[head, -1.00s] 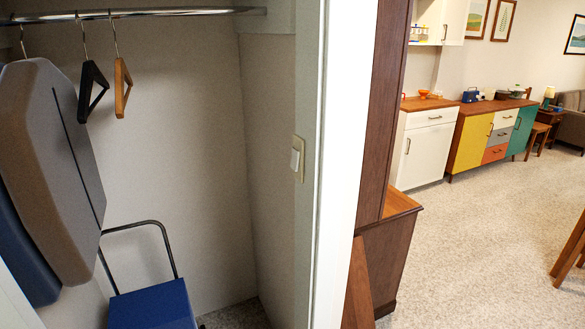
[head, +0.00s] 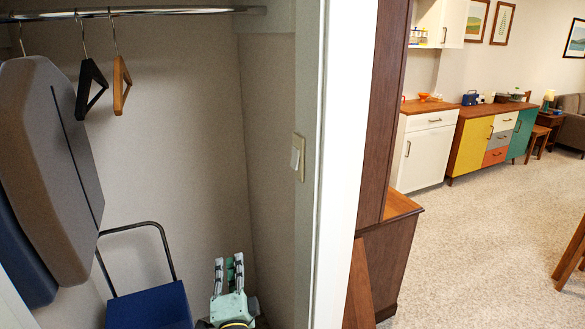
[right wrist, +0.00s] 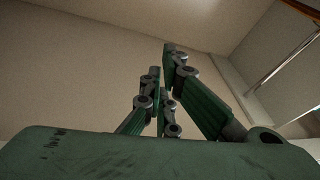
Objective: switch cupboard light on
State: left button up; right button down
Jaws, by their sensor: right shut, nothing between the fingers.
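The light switch (head: 297,155) is a white rocker on a cream plate, on the cupboard's right inner wall near the door opening. My right gripper (head: 230,262) points upward at the bottom of the head view, inside the cupboard. It is below and to the left of the switch, well apart from it. Its fingers are shut with nothing between them. In the right wrist view the green and grey fingers (right wrist: 160,75) point up towards bare walls and ceiling; the switch does not show there. My left gripper is not in view.
A rail (head: 140,12) with a dark hanger (head: 91,88) and a wooden hanger (head: 121,85) crosses the top. A grey-brown board-like thing (head: 50,165) hangs at left. The white door frame (head: 343,150) edges the opening at right.

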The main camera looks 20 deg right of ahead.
aim_at(294, 158)
jog(key=s+d+r+m+g+h+b, duration=0.1)
jog(key=r+m+g+h, duration=0.5)
jog(key=r+m, duration=1.7)
notch_tip(294, 158, up, 7)
jog(key=s+d+h, duration=0.1)
jog(key=d+h, duration=0.1)
jog(key=h, duration=0.2)
jog(key=shift+s, duration=0.15)
jog(key=shift+d, duration=0.2)
jog(key=d+f+p, duration=0.1)
jog(key=d, duration=0.7)
jog(key=shift+w+d, duration=0.2)
jog(key=shift+d, duration=0.1)
jog(key=shift+d+f, duration=0.15)
jog(key=shift+d, duration=0.3)
jog(key=shift+d, duration=0.35)
jog(key=shift+a, duration=0.1)
